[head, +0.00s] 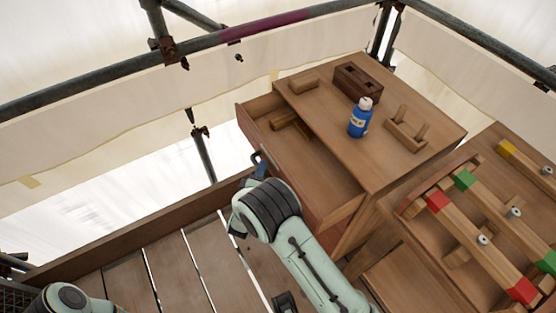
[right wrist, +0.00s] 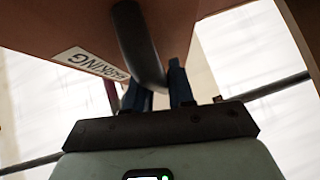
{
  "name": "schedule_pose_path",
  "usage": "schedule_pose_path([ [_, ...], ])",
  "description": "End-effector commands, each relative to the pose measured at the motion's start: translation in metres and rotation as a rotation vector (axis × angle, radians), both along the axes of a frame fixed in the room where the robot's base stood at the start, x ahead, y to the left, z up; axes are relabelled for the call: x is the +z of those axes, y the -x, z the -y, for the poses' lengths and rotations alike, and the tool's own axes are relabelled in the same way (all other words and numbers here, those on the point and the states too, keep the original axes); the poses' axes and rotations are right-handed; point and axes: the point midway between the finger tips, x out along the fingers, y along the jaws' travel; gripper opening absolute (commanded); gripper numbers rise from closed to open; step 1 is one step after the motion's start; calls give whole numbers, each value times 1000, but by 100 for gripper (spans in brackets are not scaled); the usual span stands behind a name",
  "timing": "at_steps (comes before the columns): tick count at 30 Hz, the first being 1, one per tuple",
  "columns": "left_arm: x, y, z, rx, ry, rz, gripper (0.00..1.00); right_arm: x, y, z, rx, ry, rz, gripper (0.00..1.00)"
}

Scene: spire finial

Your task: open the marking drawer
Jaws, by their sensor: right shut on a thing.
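The marking drawer (head: 320,170) of the wooden cabinet (head: 395,170) stands pulled out toward the left in the head view, with wooden pieces (head: 287,121) lying inside at its far end. In the right wrist view its front carries a white label (right wrist: 92,63), seen upside down, with letters of "MARKING" readable. A dark curved bar handle (right wrist: 138,45) sits beside the label. My right gripper (right wrist: 157,88) is shut on this handle. In the head view the right gripper (head: 259,165) is mostly hidden behind its wrist. My left arm shows at the bottom left, but its gripper is out of view.
On the cabinet top stand a blue bottle (head: 360,118), a dark wooden block with holes (head: 358,82), a pegged wooden rack (head: 406,130) and a small wood block (head: 303,84). A bench (head: 430,265) with colour-ended beams is at right. Scaffold rails (head: 200,45) run behind.

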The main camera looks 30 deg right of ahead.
Motion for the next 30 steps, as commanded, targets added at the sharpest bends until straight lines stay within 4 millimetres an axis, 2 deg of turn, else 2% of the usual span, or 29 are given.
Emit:
schedule_pose_path([
  [1,4,1,0,-1,0,-3,63,1,1,-17,5,-1,0,0],
  [3,6,2,0,-1,2,-8,63,1,2,-36,6,-1,2,0],
  [15,10,5,0,-4,3,-19,63,-1,11,-139,2,-2,1,0],
  [21,9,4,0,-3,2,-17,63,-1,14,-174,1,-1,0,0],
  [30,8,4,0,-3,2,-15,63,-1,16,-197,-1,-1,0,0],
])
